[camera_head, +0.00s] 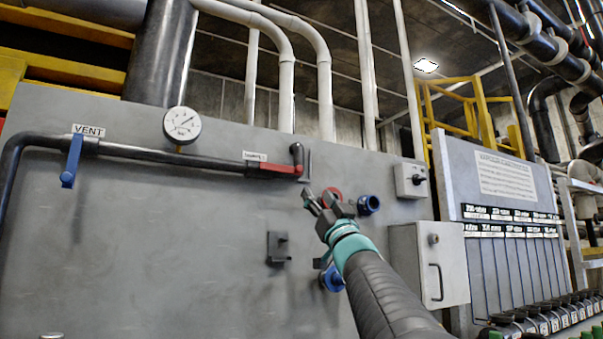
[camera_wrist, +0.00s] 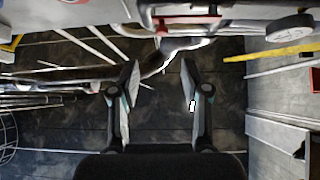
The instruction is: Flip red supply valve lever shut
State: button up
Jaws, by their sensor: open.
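The red supply valve lever (camera_head: 272,168) lies along the dark pipe on the grey panel, near the pipe's right end. In the wrist view a red part, seemingly this lever (camera_wrist: 187,23), shows at the top, beyond the fingertips. My gripper (camera_head: 318,201) is below and right of the lever in the head view, apart from it. In the wrist view my gripper (camera_wrist: 159,78) has its two fingers spread with nothing between them.
A blue lever (camera_head: 72,160) under a VENT label hangs down at the left. A gauge (camera_head: 182,124) sits above the pipe. A red round fitting (camera_head: 331,195), a blue fitting (camera_head: 368,204) and a dark bracket (camera_head: 279,248) are near my gripper. A grey box (camera_head: 429,264) stands right.

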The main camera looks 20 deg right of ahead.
aim_at(300, 171)
jog(key=p+x, duration=0.4)
jog(key=x, duration=0.7)
jog(key=shift+a, duration=0.2)
grip_shut()
